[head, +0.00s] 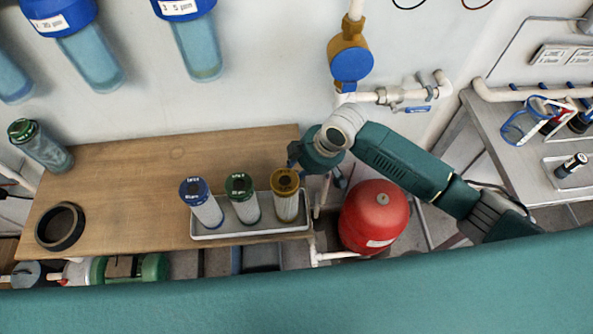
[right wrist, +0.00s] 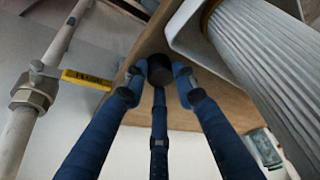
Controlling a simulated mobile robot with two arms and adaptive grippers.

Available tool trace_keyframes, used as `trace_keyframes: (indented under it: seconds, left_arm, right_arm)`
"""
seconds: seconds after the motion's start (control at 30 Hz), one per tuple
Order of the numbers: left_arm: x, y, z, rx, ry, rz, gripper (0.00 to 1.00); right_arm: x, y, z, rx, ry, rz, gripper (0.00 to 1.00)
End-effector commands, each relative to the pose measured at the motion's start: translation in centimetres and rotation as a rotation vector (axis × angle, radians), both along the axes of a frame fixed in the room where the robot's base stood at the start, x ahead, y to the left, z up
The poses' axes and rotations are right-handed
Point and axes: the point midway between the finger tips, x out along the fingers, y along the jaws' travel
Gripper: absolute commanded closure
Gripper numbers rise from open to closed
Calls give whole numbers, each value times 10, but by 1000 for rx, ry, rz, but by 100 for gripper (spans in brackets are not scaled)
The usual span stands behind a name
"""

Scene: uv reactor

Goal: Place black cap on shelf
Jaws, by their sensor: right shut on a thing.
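The black cap (right wrist: 160,70) is a small dark cylinder between the fingertips of my right gripper (right wrist: 158,82) in the right wrist view. The three blue fingers are shut on it. The wooden shelf (head: 130,165) lies along the wall in the head view, and its edge (right wrist: 135,60) shows behind the cap in the wrist view. In the head view my right gripper (head: 294,153) is at the shelf's right end, mostly hidden behind my wrist. I cannot tell whether the cap touches the shelf. My left gripper is not in view.
A white tray (head: 250,234) with blue, green and yellow-topped filters stands at the shelf's front right, close to my gripper. A black ring (head: 60,227) lies at the left. The shelf's middle is clear. A red tank (head: 374,220) and white pipes are at the right.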

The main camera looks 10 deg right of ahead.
Motion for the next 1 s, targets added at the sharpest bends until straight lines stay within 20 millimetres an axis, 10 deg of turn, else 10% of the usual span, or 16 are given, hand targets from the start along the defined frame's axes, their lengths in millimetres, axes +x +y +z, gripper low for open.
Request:
trace_keyframes:
  seconds: [0.07, 0.1, 0.5, 1.0]
  left_arm:
    - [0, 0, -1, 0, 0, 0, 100]
    - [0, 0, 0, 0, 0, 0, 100]
    - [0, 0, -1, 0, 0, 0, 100]
    - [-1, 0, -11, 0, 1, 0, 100]
  right_arm:
    - [0, 0, -3, -1, 0, 0, 84]
    - [0, 0, -2, 0, 0, 0, 65]
    - [0, -2, 5, 0, -1, 0, 65]
    - [-17, -34, 93, -1, -3, 0, 65]
